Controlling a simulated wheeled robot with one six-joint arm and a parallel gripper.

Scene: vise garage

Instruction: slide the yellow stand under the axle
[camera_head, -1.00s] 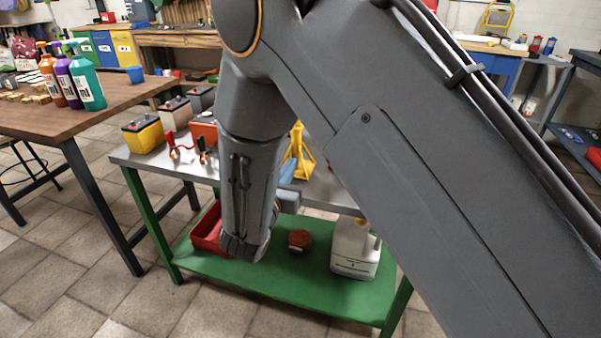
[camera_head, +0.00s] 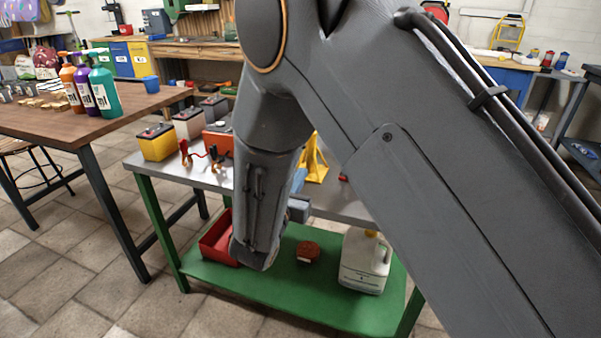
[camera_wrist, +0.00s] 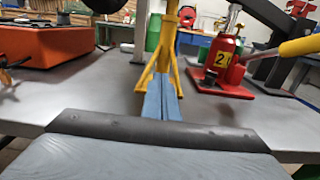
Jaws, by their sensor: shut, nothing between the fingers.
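The yellow stand (camera_wrist: 168,48) stands upright on the grey bench top, legs splayed, straight ahead in the wrist view. Its top is cut off there. In the head view the yellow stand (camera_head: 316,162) shows partly behind my arm. My gripper (camera_wrist: 162,84) has its blue-grey fingers together and empty, pointing at the stand's base between the legs; I cannot tell whether they touch it. In the head view my arm hides most of the gripper. I cannot clearly make out the axle; a dark bar (camera_wrist: 268,18) crosses the wrist view's upper right.
A red jack (camera_wrist: 222,62) with a yellow handle stands right of the stand. An orange box (camera_wrist: 45,48) is at left. Batteries (camera_head: 157,142) and clamps stand on the bench's left part. A red bin (camera_head: 216,240) and white jug (camera_head: 364,262) are on the green lower shelf (camera_head: 250,285).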

